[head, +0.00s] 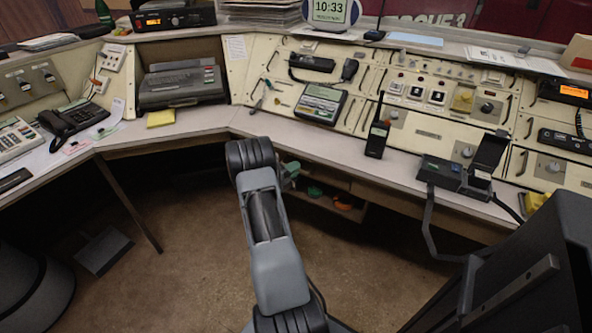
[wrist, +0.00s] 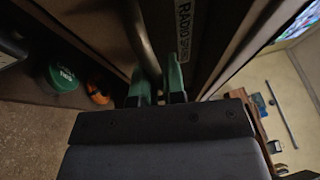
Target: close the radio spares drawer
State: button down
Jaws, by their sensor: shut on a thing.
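The radio spares drawer (head: 363,214) stands open under the desk top, right of my arm in the head view. Its dark front, lettered "RADIO SPARES", shows in the wrist view (wrist: 207,38). A grey bar handle (wrist: 145,45) runs along that front. My gripper (wrist: 159,84) has its green fingers shut on the handle, one on each side of it. In the head view my gripper (head: 290,172) is partly hidden by my own wrist. A green roll (wrist: 62,76) and an orange thing (wrist: 98,88) lie inside the drawer.
The desk top (head: 400,172) overhangs the drawer. A handheld radio (head: 378,135) stands on it, with a black dock (head: 440,172) farther right. A desk leg (head: 128,205) stands at left. The brown floor below is mostly clear.

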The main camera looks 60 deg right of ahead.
jog(key=c, duration=1.5)
grip_release()
jog(key=shift+d, duration=0.2)
jog(key=p+v, duration=0.2)
jog(key=v, duration=1.2)
jog(key=shift+r, duration=0.2)
